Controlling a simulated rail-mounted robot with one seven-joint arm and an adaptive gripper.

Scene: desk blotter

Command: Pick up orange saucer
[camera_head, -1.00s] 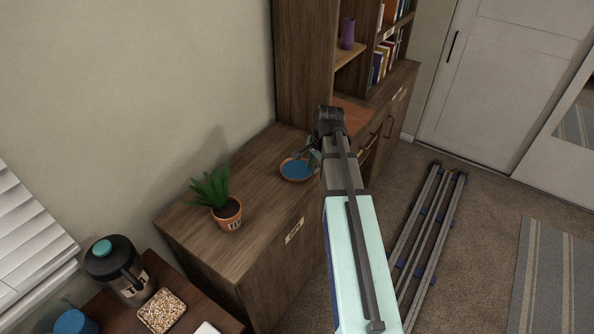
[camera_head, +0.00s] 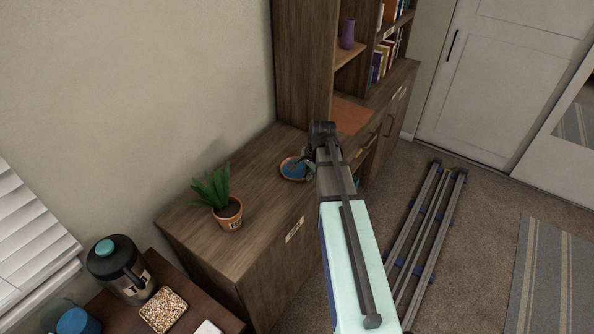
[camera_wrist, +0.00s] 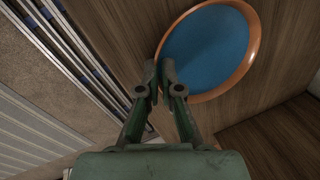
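The orange saucer (camera_head: 283,170) has a blue inside and lies on top of the wooden cabinet, beside the shelf unit. In the wrist view the saucer (camera_wrist: 215,50) fills the top right, with its orange rim and blue face showing. My gripper (camera_head: 306,160) reaches over the saucer's right side in the head view. In the wrist view my gripper (camera_wrist: 158,72) has its two fingertips close together at the saucer's left rim, with a narrow gap between them. Whether the fingers pinch the rim is unclear.
A potted plant (camera_head: 229,213) stands on the cabinet (camera_head: 200,245) left of the saucer. The tall shelf unit (camera_head: 303,75) rises just behind it. A lower table at the front left holds a dark jug (camera_head: 120,265) and a tray of grains (camera_head: 163,310).

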